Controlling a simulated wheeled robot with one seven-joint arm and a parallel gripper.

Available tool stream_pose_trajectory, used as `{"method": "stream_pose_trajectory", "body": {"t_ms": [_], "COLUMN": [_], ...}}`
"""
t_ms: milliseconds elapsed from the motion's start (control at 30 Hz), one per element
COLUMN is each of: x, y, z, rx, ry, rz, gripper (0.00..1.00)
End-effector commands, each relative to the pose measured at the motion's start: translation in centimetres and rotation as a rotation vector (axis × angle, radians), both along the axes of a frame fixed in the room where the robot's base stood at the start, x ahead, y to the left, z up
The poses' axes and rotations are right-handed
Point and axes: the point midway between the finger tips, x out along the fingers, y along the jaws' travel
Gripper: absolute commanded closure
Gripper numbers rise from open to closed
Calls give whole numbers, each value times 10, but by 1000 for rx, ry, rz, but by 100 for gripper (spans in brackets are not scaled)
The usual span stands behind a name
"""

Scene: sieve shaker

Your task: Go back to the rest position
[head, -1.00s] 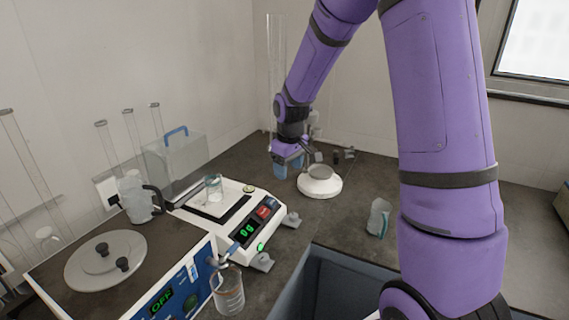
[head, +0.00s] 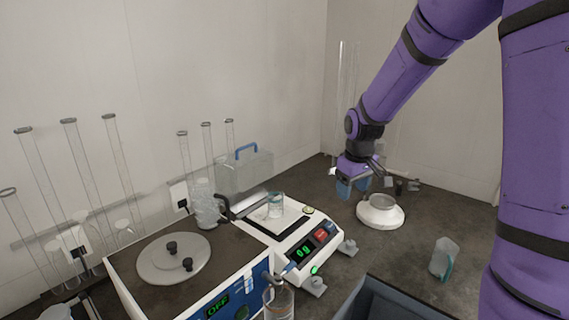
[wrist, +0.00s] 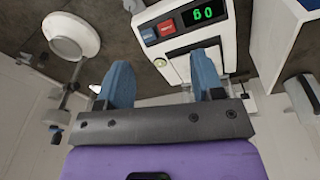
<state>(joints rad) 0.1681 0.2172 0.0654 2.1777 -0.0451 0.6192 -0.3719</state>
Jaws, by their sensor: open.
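My gripper (head: 352,187) is in the air over the back of the bench, between the scale and the round white device in the head view. In the wrist view its two blue fingers (wrist: 163,80) are spread apart with nothing between them. The purple arm reaches in from the upper right of the head view.
A white round-based device (head: 380,213) and a small jug (head: 443,258) stand right. Glass tubes (head: 90,165) line the wall.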

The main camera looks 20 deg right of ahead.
Motion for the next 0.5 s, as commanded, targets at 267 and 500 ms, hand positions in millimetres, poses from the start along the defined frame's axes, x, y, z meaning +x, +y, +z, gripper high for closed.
{"method": "stream_pose_trajectory", "body": {"t_ms": [267, 500], "x": [-16, -58], "y": [6, 19], "z": [27, 77], "rx": [-3, -2], "ry": [-29, -91], "rz": [-20, -73], "gripper": [39, 39]}}
